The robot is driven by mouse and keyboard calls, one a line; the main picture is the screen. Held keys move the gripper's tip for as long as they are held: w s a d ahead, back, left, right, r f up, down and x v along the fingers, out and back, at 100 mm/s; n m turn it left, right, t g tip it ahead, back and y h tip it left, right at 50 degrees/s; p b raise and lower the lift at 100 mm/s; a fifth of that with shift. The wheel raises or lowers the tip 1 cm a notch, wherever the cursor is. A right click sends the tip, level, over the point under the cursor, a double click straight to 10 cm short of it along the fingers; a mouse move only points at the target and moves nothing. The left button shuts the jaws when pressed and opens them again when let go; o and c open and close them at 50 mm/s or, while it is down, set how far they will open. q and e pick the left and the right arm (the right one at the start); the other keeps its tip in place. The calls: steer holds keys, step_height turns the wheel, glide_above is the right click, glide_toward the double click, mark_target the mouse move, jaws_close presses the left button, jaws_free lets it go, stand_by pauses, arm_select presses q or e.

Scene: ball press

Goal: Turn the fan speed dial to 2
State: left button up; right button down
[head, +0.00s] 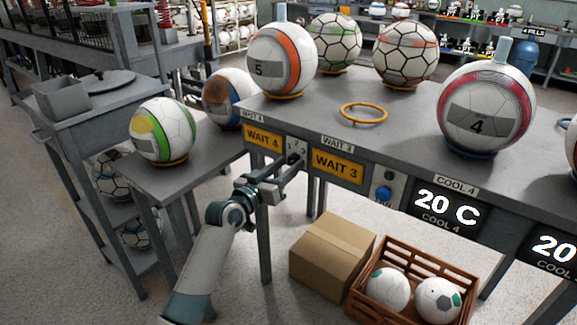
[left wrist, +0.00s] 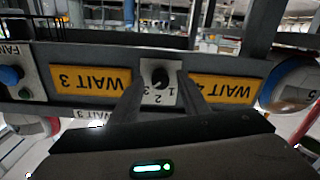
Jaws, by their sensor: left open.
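The dial (left wrist: 160,77) is a small black knob on a white plate (left wrist: 170,97) marked 1, 2 and 3, between the WAIT 3 and WAIT 4 signs. The left wrist view shows it upside down. In the head view the plate (head: 298,147) is on the bench front, its knob partly hidden by my gripper. I cannot tell which number the knob points to. My left gripper (head: 287,171) is open in front of the plate. In the left wrist view its fingers (left wrist: 159,88) lie on either side of the knob; contact is not clear. My right gripper is not in view.
A blue button (head: 383,194) is on the bench front, right of WAIT 3. Balls and an empty orange ring (head: 364,113) are on the bench top (head: 330,120). A cardboard box (head: 332,255) and a brown crate (head: 382,250) with two balls stand on the floor below.

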arm_select(q)
steer(key=shift+w+d, duration=0.25)
steer(key=shift+w, duration=0.15)
jaws_close()
steer(key=c, duration=1.1)
jaws_free()
steer(key=shift+o, duration=0.2)
